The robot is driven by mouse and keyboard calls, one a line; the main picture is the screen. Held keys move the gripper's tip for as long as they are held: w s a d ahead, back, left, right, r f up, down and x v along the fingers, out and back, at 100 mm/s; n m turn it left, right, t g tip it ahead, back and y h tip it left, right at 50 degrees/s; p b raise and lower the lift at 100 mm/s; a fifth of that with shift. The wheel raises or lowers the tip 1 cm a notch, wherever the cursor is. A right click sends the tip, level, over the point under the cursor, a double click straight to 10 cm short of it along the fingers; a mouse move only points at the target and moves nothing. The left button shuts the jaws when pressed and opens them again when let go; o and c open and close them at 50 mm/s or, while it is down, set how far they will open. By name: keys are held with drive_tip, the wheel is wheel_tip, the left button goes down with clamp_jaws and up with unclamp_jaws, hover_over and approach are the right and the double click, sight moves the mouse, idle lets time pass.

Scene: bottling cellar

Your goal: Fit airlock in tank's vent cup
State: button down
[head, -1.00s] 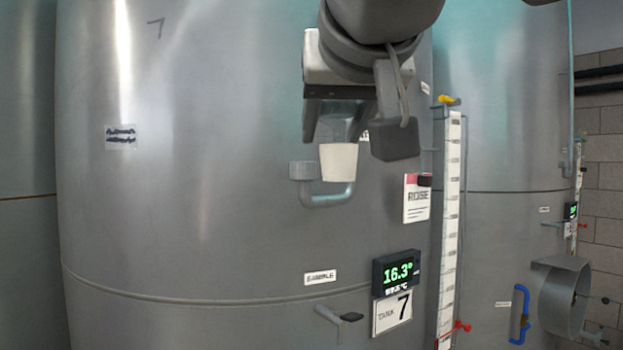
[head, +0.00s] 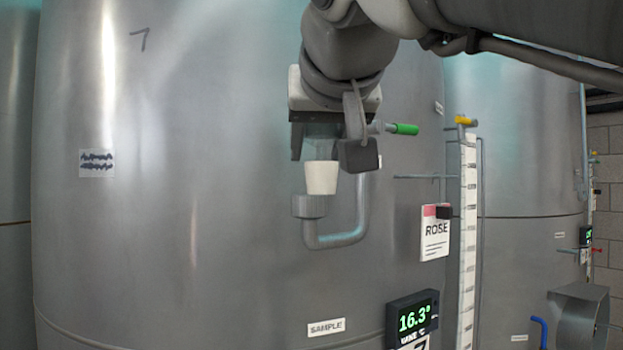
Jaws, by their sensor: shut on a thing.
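The airlock has a clear body (head: 319,148) and a cream tapered stopper (head: 321,178) pointing down. My gripper (head: 319,155) is shut on the clear body, which is partly hidden by the jaws. The vent cup (head: 310,206) is a small grey cup on the end of a bent grey pipe (head: 340,238) on the front of the steel tank (head: 230,240). The stopper appears upright just above the cup, its middle slightly right of the cup's. I cannot tell the exact gap or their depth difference.
A green-handled valve (head: 404,129) sticks out right of my gripper. A ROSE sign (head: 435,232), a white level gauge (head: 467,240) and a temperature display (head: 412,317) are at the right. The tank wall left of the cup is mostly bare.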

drive_tip(key=w+p, duration=0.1)
drive_tip(key=w, duration=0.3)
drive_tip(key=w+a+p, duration=0.1)
drive_tip(key=w, duration=0.3)
drive_tip(key=w+p, duration=0.1)
drive_tip(key=w, duration=0.3)
drive_tip(key=shift+w+a, duration=0.15)
drive_tip(key=shift+a, duration=0.1)
drive_tip(key=shift+f, duration=1.8)
drive_tip(key=shift+c, duration=1.5)
unclamp_jaws()
drive_tip(key=b+v, duration=0.1)
drive_tip(key=v, duration=1.1)
drive_tip(key=shift+b, duration=0.4)
drive_tip(key=s+d+f+g, duration=0.2)
drive_tip(key=s+d+f, duration=0.2)
drive_tip(key=f, duration=0.9)
drive_tip(key=s+d+f+m+g+h, duration=0.1)
drive_tip(key=s+d+f+g, duration=0.2)
drive_tip(key=f, duration=1.1)
drive_tip(key=s+d+f+g, duration=0.2)
drive_tip(key=s+d+f, duration=0.4)
drive_tip(key=f, duration=0.7)
drive_tip(key=shift+s+d+f+g+h, duration=0.3)
drive_tip(key=shift+s+f+g, duration=0.1)
drive_tip(key=shift+s, duration=0.65)
